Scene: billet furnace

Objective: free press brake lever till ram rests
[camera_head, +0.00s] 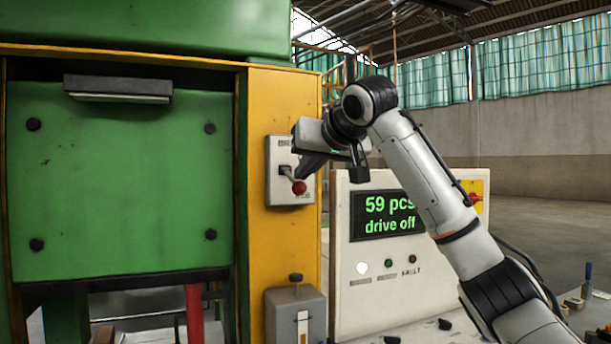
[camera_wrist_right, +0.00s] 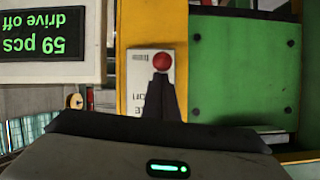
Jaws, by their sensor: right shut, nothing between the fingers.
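The brake lever has a red ball knob (camera_head: 299,188) on a grey plate (camera_head: 281,160) fixed to the yellow press column. The knob also shows in the right wrist view (camera_wrist_right: 162,62), just beyond the fingertips. My right gripper (camera_head: 306,176) is shut and empty, its tips at or very near the knob; I cannot tell whether they touch. It shows in the right wrist view (camera_wrist_right: 161,82) with its fingers together. The green ram (camera_head: 120,180) is the large bolted panel at left, with an open gap below it. My left gripper is in neither view.
A control panel with a display (camera_head: 386,215) reading "59 pcs drive off" stands right of the yellow column (camera_head: 268,240). A grey box with a knob on top (camera_head: 296,310) sits below the lever. Small dark items lie on the bench at lower right.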

